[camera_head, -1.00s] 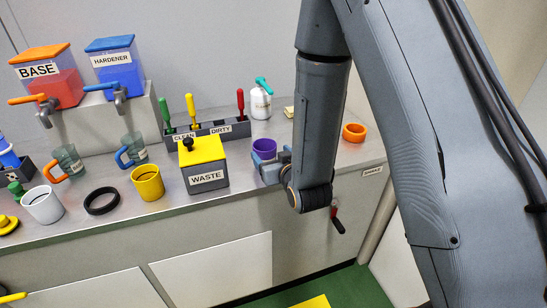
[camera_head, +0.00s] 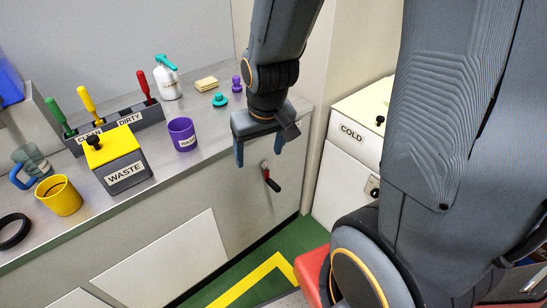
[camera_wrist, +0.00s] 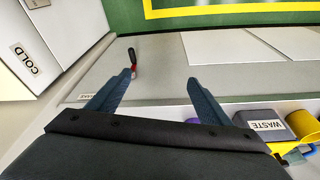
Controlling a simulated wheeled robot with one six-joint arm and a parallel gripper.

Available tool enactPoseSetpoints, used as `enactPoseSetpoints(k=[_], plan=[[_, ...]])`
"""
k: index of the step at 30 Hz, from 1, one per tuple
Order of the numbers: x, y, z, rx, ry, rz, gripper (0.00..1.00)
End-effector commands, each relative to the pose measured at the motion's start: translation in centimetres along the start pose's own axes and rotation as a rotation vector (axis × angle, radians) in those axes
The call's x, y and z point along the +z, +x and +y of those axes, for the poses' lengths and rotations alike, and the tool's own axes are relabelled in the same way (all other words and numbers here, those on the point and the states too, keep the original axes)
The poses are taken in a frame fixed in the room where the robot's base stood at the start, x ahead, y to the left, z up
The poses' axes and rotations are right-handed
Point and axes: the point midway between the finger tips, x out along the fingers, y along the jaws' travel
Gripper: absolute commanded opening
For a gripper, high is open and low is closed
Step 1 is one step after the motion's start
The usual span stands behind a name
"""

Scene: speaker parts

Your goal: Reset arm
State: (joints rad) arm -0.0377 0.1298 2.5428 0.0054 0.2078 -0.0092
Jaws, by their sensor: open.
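My gripper (camera_head: 258,156) is open and empty, with its two blue-grey fingers pointing down. In the head view it hangs by the counter's front edge, right of the purple cup (camera_head: 182,134) and apart from it. The purple cup stands upright on the counter and is mostly hidden behind a finger in the wrist view.
The waste box (camera_head: 122,170), yellow cup (camera_head: 60,196) and tool rack (camera_head: 118,130) stand left on the counter. A white bottle (camera_head: 167,80) and sponge (camera_head: 206,84) are behind. A white COLD cabinet (camera_head: 352,135) stands right.

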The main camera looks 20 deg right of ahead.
Motion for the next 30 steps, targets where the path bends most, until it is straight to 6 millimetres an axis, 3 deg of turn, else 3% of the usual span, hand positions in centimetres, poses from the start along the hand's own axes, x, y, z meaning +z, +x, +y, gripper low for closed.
enactPoseSetpoints(k=[3,8,30], plan=[[2.8,-2.1,0.9,0.005,0.025,-0.099,0.72],[4.7,-3.2,1.2,0.007,0.038,-0.166,0.72],[4.8,-3.2,1.2,0.006,0.038,-0.171,0.72]])
